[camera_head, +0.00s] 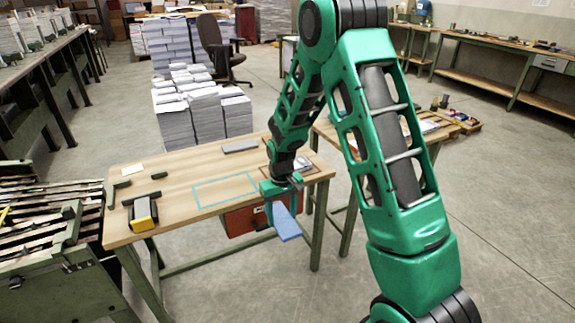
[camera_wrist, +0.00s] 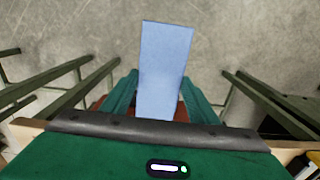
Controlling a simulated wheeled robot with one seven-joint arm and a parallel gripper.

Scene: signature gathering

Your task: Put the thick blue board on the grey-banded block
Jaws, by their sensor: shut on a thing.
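My gripper (camera_head: 280,198) is shut on the thick blue board (camera_head: 286,224), which hangs out past the front edge of the wooden table, clear of its top. In the wrist view the blue board (camera_wrist: 165,62) extends away from between the green fingers of my gripper (camera_wrist: 160,100), over the floor. A yellow and dark block (camera_head: 143,213) stands near the table's left front corner. A flat grey piece (camera_head: 240,147) lies near the back edge. I cannot tell for sure which of these is the grey-banded block.
The wooden table (camera_head: 175,191) has a teal outlined rectangle (camera_head: 225,190) with bare top inside. Small dark pieces (camera_head: 158,176) lie to the left. A red drawer box (camera_head: 245,219) hangs under the front edge. A slatted rack (camera_head: 45,215) stands close on the left.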

